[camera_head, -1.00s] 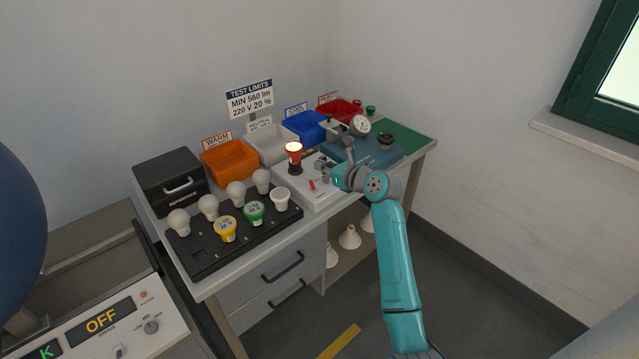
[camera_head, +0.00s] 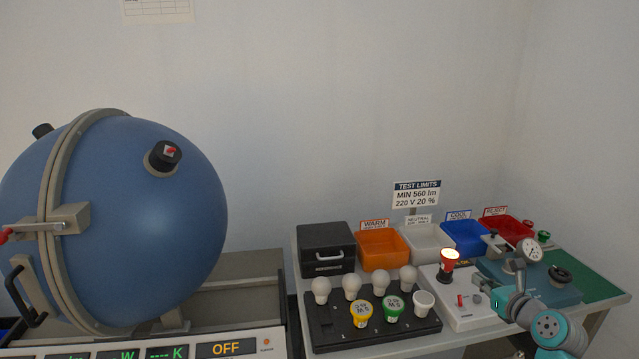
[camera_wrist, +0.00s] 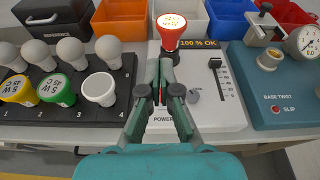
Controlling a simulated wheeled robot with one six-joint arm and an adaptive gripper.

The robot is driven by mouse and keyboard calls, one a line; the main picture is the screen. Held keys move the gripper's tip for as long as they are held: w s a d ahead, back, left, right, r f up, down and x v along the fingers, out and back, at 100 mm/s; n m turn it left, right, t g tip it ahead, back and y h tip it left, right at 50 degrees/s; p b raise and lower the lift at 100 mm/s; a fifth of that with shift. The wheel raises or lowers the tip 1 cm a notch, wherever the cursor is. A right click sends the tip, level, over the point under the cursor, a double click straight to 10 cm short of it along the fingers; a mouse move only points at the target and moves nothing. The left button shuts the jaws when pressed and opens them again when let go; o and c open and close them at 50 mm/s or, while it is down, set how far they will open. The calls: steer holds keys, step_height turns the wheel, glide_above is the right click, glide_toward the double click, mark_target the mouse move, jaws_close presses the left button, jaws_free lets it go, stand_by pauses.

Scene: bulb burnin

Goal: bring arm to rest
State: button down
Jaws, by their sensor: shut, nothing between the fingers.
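My arm (camera_head: 548,322) reaches in at the lower right of the head view. In the wrist view my gripper (camera_wrist: 161,92) is shut and empty, above the front of the white power unit (camera_wrist: 213,106). A red holder with a lit top (camera_wrist: 170,32) stands on that unit just beyond the fingertips, and it also shows in the head view (camera_head: 448,264). I cannot tell whether the fingertips touch the unit. In the head view the fingers are hard to make out.
A black bulb rack (camera_head: 340,336) holds several bulbs left of the unit. Behind stand orange (camera_head: 383,251), white, blue and red bins. A blue twist tester (camera_head: 560,291) with a gauge is to the right. A large blue sphere (camera_head: 140,230) fills the left; its panel reads OFF.

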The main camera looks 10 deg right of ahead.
steer(key=s+a+f+n+h, duration=0.1)
steer(key=s+a+f+n, duration=0.2)
steer(key=s+a+f, duration=0.4)
steer(key=s+a+f+n, duration=0.3)
steer(key=a+f, duration=0.1)
steer(key=f, duration=0.4)
steer(key=s+a+f+n+g+h, duration=0.1)
steer(key=s+a+f+n, duration=0.3)
steer(key=s, duration=0.4)
steer(key=s+a+f+n, duration=0.35)
steer(key=s+a, duration=0.25)
steer(key=s, duration=0.2)
steer(key=s+a+r+n, duration=0.1)
steer(key=s+a+n, duration=0.2)
steer(key=s+n, duration=0.35)
steer(key=s+a+r+n, duration=0.2)
steer(key=s+a+n, duration=0.15)
steer(key=s, duration=0.55)
steer(key=s+a+r+n+y, duration=0.1)
steer(key=s+a+r+n, duration=0.2)
steer(key=s+r+n, duration=0.6)
steer(key=s+n, duration=0.2)
steer(key=s, duration=0.3)
steer(key=shift+r+n+t, duration=0.3)
steer(key=shift+n+t, duration=0.05)
steer(key=shift+t, duration=0.05)
